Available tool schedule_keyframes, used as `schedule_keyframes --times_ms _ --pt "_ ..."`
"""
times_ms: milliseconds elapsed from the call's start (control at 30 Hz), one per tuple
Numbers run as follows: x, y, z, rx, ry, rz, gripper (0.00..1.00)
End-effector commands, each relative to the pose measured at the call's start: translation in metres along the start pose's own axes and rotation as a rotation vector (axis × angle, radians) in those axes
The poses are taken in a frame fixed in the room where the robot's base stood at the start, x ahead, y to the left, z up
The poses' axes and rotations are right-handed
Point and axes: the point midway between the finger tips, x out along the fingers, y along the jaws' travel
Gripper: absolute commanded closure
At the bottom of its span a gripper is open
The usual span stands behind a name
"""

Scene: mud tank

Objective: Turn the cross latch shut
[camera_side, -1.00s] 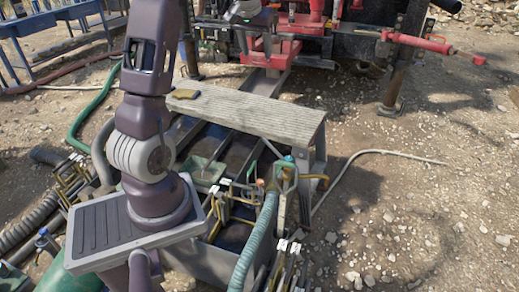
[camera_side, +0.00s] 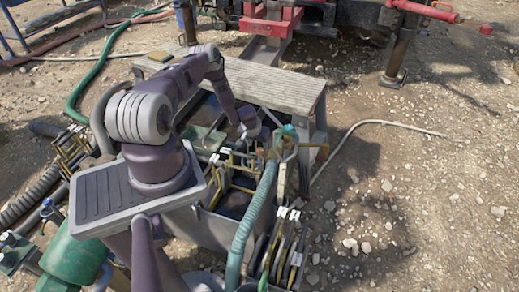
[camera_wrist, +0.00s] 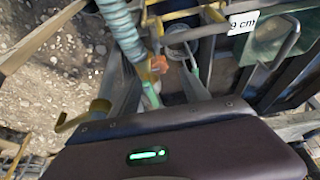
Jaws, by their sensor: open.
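A small orange piece that looks like the cross latch (camera_wrist: 160,65) shows in the wrist view, just beyond my fingertips. My gripper (camera_wrist: 162,88) is open and empty, with one finger on each side of the line to the orange piece. In the side view my gripper (camera_side: 258,138) reaches down over the tank beside it. Contact cannot be told.
A ribbed teal hose (camera_wrist: 120,32) runs close to the left finger, and yellow pipes (camera_wrist: 185,14) cross beyond it. A grey plank (camera_side: 275,90) spans the tank's far side. Open gravel (camera_side: 420,200) lies to the right.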

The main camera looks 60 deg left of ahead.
Motion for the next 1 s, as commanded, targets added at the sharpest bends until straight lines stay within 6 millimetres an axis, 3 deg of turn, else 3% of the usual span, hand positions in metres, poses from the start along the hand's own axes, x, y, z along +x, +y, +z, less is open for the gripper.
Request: schedule_keyframes --times_ms 300,667,933,1000 --pt "0.053 0.0 0.001 0.0 -0.002 0.0 0.46" --pt "0.06 0.001 0.0 0.001 -0.002 0.002 0.46" --pt "0.06 0.001 0.0 0.001 -0.002 0.001 0.99" --pt "0.06 0.001 0.0 0.001 -0.002 0.001 1.0"
